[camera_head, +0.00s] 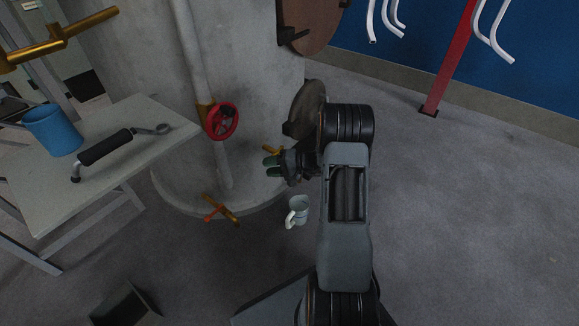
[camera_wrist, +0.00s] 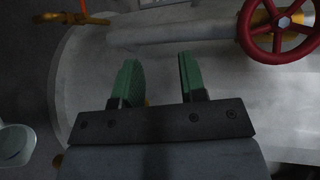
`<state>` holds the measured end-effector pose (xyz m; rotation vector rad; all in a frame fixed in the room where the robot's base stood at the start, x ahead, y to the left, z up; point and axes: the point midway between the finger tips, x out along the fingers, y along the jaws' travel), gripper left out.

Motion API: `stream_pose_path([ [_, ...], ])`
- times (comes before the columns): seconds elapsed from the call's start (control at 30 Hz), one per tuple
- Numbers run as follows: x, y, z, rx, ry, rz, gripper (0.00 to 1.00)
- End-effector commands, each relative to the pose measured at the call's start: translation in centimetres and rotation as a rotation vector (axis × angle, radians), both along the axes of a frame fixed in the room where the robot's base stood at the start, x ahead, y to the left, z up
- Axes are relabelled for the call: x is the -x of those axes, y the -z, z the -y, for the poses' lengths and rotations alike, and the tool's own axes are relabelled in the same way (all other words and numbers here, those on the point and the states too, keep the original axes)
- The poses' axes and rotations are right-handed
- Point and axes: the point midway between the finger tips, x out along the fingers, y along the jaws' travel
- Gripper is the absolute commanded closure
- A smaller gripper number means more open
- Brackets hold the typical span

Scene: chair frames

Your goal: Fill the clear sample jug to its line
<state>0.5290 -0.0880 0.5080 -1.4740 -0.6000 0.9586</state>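The clear sample jug (camera_head: 298,212) stands upright on the floor beside the round concrete base, below my gripper in the head view. A pale rounded thing at the left edge of the wrist view (camera_wrist: 15,146) looks like the same jug. Whether it holds liquid, and where its line is, I cannot make out. My gripper (camera_head: 270,166) is above and slightly left of the jug. In the wrist view its green fingers (camera_wrist: 160,63) are apart with nothing between them. A brass tap with an orange handle (camera_head: 222,209) sits low at the base, left of the jug.
A red handwheel (camera_head: 222,121) is on the pipe left of my gripper; it also shows in the wrist view (camera_wrist: 275,30). Floor at right is clear near a red post (camera_head: 450,60).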

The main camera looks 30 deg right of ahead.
Motion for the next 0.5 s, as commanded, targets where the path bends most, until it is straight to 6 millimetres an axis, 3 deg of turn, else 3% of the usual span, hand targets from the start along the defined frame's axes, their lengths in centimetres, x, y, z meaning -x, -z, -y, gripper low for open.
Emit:
stream_pose_path([
  [0.1,-1.3,2.8,3.6,-0.070,0.149,0.078,0.62],
  [0.2,-1.9,4.5,5.9,-0.099,0.246,0.132,0.62],
  [0.33,-2.1,5.8,7.7,-0.114,0.325,0.175,0.62],
  [0.5,-2.4,6.4,8.3,-0.119,0.359,0.195,0.62],
])
